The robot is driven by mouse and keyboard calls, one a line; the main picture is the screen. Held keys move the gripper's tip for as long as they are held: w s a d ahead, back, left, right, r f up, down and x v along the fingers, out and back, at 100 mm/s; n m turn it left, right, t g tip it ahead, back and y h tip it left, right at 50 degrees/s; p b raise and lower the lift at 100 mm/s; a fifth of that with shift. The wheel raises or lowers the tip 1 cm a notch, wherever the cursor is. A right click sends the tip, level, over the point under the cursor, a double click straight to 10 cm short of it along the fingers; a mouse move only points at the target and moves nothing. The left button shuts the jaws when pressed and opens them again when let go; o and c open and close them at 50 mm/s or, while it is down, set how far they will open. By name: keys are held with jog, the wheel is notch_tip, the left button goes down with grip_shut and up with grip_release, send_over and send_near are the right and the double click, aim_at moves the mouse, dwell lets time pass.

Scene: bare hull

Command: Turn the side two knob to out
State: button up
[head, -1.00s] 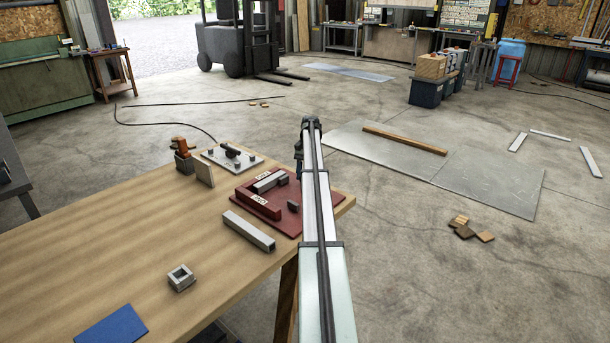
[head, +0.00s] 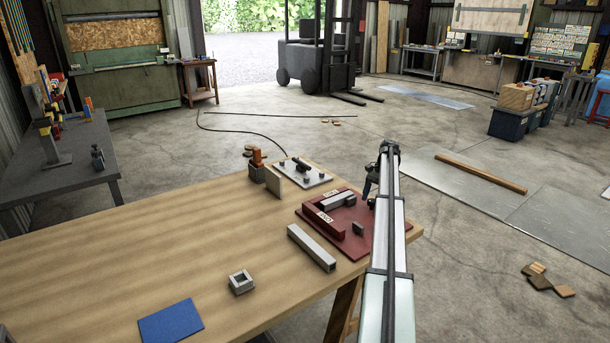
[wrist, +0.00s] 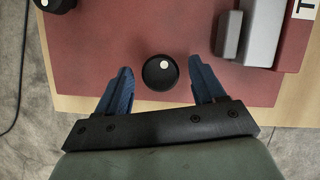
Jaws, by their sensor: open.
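A round black knob (wrist: 161,72) with a white dot stands on the red board in the wrist view. My gripper (wrist: 162,84) is open, with one blue finger on each side of this knob and a gap on both sides. A second black knob (wrist: 56,4) is cut off at the top left corner. No mark shows which knob is side two. In the head view the red board (head: 363,244) lies at the table's right end, and my gripper (head: 370,184) is at its right edge. My arm hides the knobs there.
A grey block (wrist: 262,30) and a raised red bar with a partly seen label stand right of the knob. On the table (head: 150,265) lie a grey square tube (head: 311,247), a small square block (head: 241,282), a blue sheet (head: 171,320) and a pale plate (head: 302,173).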

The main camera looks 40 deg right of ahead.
jog(key=m+t, duration=0.1)
jog(key=m, duration=0.3)
jog(key=shift+s+m+t, duration=0.2)
jog(key=shift+m+t, duration=0.1)
jog(key=shift+t, duration=0.1)
jog(key=m+t, duration=0.1)
jog(key=m, duration=0.2)
jog(key=shift+a+m, duration=0.1)
jog(key=shift+m, duration=0.2)
jog(key=m+t, duration=0.1)
jog(key=m, duration=0.1)
jog(key=m+h, duration=0.1)
jog(key=m, duration=0.1)
jog(key=shift+s+a+m+t+h, duration=0.1)
jog(key=shift+s+m+t+h, duration=0.05)
jog(key=shift+m+t+h, duration=0.2)
jog(key=m+t+h, duration=0.1)
jog(key=m, duration=0.2)
jog(key=shift+s+a+m, duration=0.1)
jog(key=shift+m, duration=0.15)
jog(key=v, duration=1.3)
jog(key=w+a+f+n+h, duration=0.1)
jog(key=w+a+n, duration=0.6)
jog(key=w+a, duration=1.7)
jog(key=w+f, duration=0.1)
jog(key=w, duration=0.1)
jog(key=shift+w+n+t, duration=0.35)
jog(key=shift+n, duration=0.05)
jog(key=shift+a+h, duration=0.15)
jog(key=shift+h, duration=0.1)
